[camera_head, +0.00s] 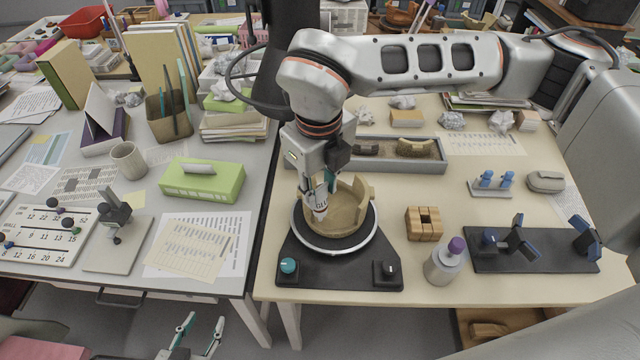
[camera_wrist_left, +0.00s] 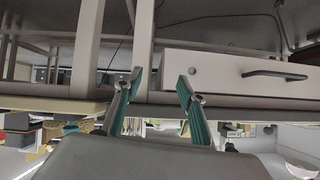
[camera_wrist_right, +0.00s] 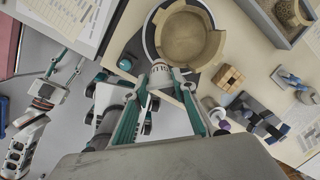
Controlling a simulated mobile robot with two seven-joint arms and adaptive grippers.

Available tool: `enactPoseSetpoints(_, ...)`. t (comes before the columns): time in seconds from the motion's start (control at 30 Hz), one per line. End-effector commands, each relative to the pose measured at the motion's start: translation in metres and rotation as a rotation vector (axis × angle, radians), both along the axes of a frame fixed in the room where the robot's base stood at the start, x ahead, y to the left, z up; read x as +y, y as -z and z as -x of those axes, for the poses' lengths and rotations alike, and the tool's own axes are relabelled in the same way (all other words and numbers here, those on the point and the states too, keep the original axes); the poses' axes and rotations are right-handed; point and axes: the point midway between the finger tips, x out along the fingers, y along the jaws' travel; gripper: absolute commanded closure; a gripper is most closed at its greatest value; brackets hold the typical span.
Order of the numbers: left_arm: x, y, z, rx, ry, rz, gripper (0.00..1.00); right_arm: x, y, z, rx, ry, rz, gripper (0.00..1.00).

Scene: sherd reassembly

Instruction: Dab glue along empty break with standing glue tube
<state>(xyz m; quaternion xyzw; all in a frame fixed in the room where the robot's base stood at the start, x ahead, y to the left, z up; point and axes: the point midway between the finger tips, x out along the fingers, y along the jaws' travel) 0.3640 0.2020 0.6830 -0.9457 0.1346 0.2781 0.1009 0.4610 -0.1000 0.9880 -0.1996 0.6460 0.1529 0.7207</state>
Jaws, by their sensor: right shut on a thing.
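The partly rebuilt tan pot (camera_head: 352,212) sits on the round turntable (camera_head: 334,247). Its wall is stepped, with a low gap; the right wrist view also shows the pot (camera_wrist_right: 186,38) and its broken rim. My right gripper (camera_head: 326,188) is shut on the white glue tube (camera_head: 319,208), which is tilted at the left side of the pot. The right wrist view shows the tube (camera_wrist_right: 160,74) close to the pot's edge; I cannot tell whether its tip touches. My left gripper (camera_head: 204,322) is open and empty, low in front of the tables; its fingers are apart in the left wrist view (camera_wrist_left: 158,85).
A grey tray (camera_head: 440,165) with sherds lies behind the pot. A wooden block (camera_head: 423,224), a purple-capped bottle (camera_head: 444,262) and a dark clamp stand (camera_head: 540,262) stand to the right. A green box (camera_head: 203,179) is on the left table.

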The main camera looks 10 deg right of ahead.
Motion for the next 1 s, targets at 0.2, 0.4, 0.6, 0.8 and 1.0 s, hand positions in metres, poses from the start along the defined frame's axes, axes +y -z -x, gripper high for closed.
enactPoseSetpoints(0.2,0.000,0.004,0.000,0.001,0.000,0.000,0.60,-0.001,0.011,-0.002,0.001,0.001,0.000,0.86)
enactPoseSetpoints(0.4,0.000,0.008,0.001,0.002,0.000,-0.001,0.60,-0.001,0.020,-0.004,0.001,0.001,0.000,0.86)
enactPoseSetpoints(0.6,0.000,0.012,0.001,0.004,0.000,-0.001,0.60,-0.002,0.028,-0.006,0.001,0.001,0.000,0.86)
enactPoseSetpoints(0.8,0.000,0.016,0.002,0.006,0.000,-0.001,0.60,-0.003,0.037,-0.008,0.001,0.001,0.000,0.86)
enactPoseSetpoints(1.0,0.000,0.021,0.003,0.009,-0.001,-0.001,0.60,-0.003,0.046,-0.010,0.001,0.000,0.000,0.86)
